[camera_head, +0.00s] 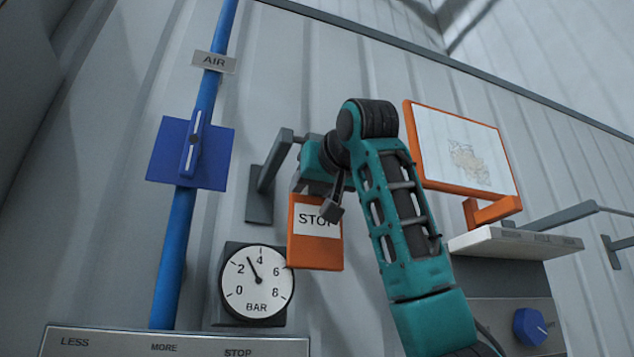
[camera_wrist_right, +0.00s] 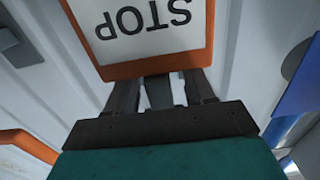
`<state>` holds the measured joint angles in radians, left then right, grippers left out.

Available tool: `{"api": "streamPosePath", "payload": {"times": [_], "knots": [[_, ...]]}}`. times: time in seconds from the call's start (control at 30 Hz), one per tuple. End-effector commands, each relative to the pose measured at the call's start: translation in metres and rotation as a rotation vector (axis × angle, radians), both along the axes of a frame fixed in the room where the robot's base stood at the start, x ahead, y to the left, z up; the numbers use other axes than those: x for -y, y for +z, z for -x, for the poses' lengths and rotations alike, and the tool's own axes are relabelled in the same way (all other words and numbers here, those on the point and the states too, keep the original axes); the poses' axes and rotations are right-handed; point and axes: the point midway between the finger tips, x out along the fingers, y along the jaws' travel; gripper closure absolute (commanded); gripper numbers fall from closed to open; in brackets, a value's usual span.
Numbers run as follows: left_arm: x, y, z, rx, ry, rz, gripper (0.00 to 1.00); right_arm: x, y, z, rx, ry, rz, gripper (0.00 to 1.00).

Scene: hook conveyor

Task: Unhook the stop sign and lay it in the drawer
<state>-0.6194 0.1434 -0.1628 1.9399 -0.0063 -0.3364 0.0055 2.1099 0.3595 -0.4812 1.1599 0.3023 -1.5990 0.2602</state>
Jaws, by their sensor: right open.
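The stop sign (camera_head: 315,255) is an orange plate with a white STOP label. It hangs upright in front of the wall, below a dark grey bracket (camera_head: 262,190) whose arm reaches out behind my right gripper. My right gripper (camera_head: 328,205) is open at the sign's top edge, one finger in front of the label's corner. In the right wrist view the sign (camera_wrist_right: 145,68) shows upside down, with the fingers (camera_wrist_right: 160,90) at its edge. Whether they touch it, I cannot tell. The hook's contact is hidden. I cannot make out a drawer. My left gripper is out of view.
A pressure gauge (camera_head: 257,284) is just left of and below the sign. A blue pipe (camera_head: 172,270) with a blue valve (camera_head: 192,152) runs up the left. An orange-framed screen (camera_head: 462,150) and a pale ledge (camera_head: 515,243) are to the right. A labelled panel (camera_head: 180,343) is at the bottom.

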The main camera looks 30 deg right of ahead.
Motion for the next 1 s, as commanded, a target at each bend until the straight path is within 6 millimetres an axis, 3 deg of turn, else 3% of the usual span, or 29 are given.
{"api": "streamPosePath", "payload": {"times": [0.17, 0.7, 0.77, 0.8, 1.0], "knots": [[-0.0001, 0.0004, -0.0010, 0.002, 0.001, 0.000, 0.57, 0.0002, -0.0004, -0.0001, -0.001, -0.001, 0.000, 0.49], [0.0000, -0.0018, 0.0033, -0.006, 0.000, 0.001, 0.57, 0.0001, -0.0003, 0.0002, -0.001, 0.000, 0.000, 1.00], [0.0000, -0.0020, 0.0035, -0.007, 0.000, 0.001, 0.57, 0.0000, -0.0002, 0.0003, -0.001, 0.000, 0.000, 1.00], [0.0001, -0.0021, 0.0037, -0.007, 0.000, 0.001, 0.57, 0.0000, -0.0002, 0.0003, -0.001, 0.000, 0.000, 0.76], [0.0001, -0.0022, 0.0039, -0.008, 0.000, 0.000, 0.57, 0.0000, -0.0002, 0.0003, 0.000, 0.000, 0.000, 0.95]]}}
